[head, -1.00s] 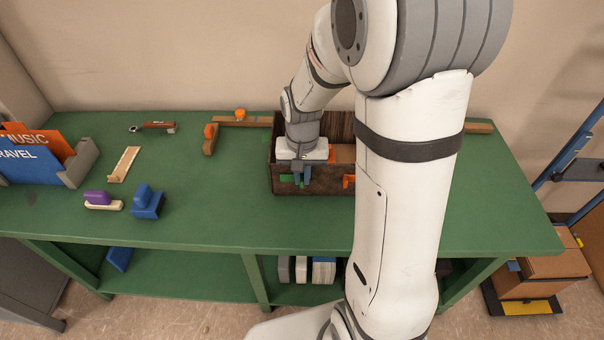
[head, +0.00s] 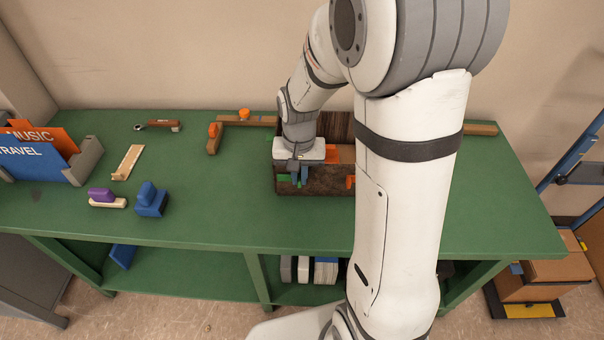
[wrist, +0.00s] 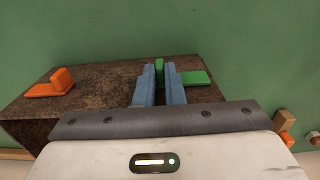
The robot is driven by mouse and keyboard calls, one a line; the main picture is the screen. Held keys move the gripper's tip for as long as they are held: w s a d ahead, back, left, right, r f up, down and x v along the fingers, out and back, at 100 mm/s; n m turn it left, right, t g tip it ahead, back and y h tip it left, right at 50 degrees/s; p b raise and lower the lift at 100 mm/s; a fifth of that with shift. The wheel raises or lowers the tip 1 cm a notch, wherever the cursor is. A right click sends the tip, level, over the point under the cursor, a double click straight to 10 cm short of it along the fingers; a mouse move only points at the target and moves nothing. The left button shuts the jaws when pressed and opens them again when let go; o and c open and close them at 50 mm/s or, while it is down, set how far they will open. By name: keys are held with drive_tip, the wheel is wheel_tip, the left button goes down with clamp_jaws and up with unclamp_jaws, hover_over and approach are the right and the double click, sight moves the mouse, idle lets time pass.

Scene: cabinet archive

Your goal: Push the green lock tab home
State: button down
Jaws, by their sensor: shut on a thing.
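The green lock tab (wrist: 195,78) lies on the near face of a brown speckled box (wrist: 105,82). In the wrist view its upright part stands between my two blue fingers, and its flat part extends to the right. My gripper (wrist: 160,72) is shut on this upright part. In the head view, my gripper (head: 300,179) is at the front of the box (head: 328,186), with green of the tab (head: 284,179) showing left of the fingers. The fingers partly hide the tab, and its seat cannot be made out.
An orange tab (wrist: 52,84) sits on the same box face, clear of my gripper. The green bench (head: 210,205) also carries a purple-topped tool (head: 101,196), a blue stamp (head: 151,200) and a folder rack (head: 85,160). The bench left of the box is mostly free.

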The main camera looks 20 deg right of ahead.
drive_tip(key=shift+w+a, duration=0.15)
drive_tip(key=shift+a, duration=0.45)
drive_tip(key=c, duration=1.5)
unclamp_jaws()
wheel_tip(320, 180, up, 5)
drive_tip(key=p, duration=0.3)
drive_tip(key=shift+a+p, duration=0.1)
drive_tip(key=shift+p, duration=0.3)
wheel_tip(320, 180, up, 8)
drive_tip(key=s+d+r+n+t, duration=0.1)
drive_tip(key=s, duration=0.4)
drive_tip(key=s+d+r+n, duration=0.1)
drive_tip(key=s, duration=0.3)
drive_tip(key=s+r+n+t+p, duration=0.1)
drive_tip(key=s+r, duration=0.1)
drive_tip(key=s, duration=0.3)
drive_tip(key=shift+s+d+r+t, duration=0.1)
drive_tip(key=shift+s+d+t, duration=0.2)
drive_tip(key=shift+s+d, duration=0.1)
